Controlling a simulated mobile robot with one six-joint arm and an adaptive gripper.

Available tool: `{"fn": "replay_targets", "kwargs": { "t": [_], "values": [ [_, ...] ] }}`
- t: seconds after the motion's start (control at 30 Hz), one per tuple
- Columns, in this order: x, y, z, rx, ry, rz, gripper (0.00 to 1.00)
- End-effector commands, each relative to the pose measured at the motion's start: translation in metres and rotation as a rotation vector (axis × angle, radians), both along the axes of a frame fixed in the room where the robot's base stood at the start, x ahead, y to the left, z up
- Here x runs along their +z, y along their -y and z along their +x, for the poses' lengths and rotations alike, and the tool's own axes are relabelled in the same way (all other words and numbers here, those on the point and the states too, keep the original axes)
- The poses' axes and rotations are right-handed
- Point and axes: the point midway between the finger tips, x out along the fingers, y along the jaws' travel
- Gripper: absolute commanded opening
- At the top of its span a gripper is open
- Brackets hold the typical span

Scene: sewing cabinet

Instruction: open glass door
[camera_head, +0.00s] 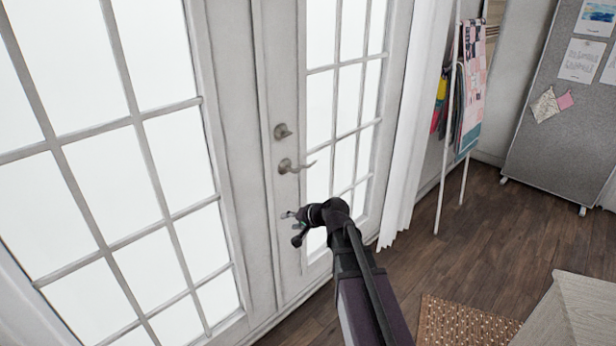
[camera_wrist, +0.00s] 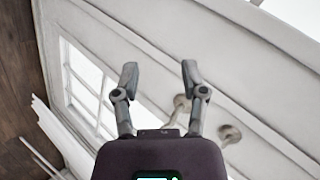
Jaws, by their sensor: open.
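The white glass door (camera_head: 275,105) has a grid of panes and stands shut in its frame, as far as I can see. Its lever handle (camera_head: 296,166) sticks out to the right from the door's left stile, with a round lock (camera_head: 282,131) above it. My gripper (camera_head: 290,227) is open and empty, a little below the handle and in front of the door. In the wrist view my gripper's two fingers (camera_wrist: 160,75) are spread, and the handle (camera_wrist: 180,108) shows beside the right finger, partly hidden by it. The round lock (camera_wrist: 229,133) is further right.
A white curtain (camera_head: 412,125) hangs right of the door. A white rack with hanging fabrics (camera_head: 472,85) and a grey pin board on casters (camera_head: 560,100) stand at the right. A woven rug (camera_head: 465,325) and a wooden furniture top (camera_head: 570,310) are lower right. Wood floor (camera_head: 480,235) between is clear.

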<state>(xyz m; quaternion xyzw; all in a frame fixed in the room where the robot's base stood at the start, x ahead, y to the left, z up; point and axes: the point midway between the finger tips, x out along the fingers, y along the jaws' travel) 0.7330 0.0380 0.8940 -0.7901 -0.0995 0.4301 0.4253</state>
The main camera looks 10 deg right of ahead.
Motion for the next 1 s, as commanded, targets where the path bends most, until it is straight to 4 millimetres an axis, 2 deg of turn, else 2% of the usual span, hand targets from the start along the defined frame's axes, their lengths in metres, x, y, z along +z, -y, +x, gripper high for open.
{"fn": "replay_targets", "kwargs": {
  "t": [0.03, 0.2, 0.4, 0.5, 0.7, 0.83, 1.0],
  "values": [
    [-0.006, 0.006, 0.018, -0.049, 0.031, 0.064, 0.56],
    [0.003, 0.03, 0.064, -0.227, 0.126, 0.295, 0.56],
    [0.011, 0.075, 0.109, -0.447, 0.211, 0.566, 0.56],
    [0.012, 0.099, 0.125, -0.548, 0.24, 0.686, 0.56],
    [0.013, 0.133, 0.142, -0.68, 0.267, 0.845, 0.56],
    [0.014, 0.141, 0.145, -0.711, 0.272, 0.881, 0.56],
    [0.015, 0.142, 0.144, -0.714, 0.272, 0.886, 0.56]
  ]
}}
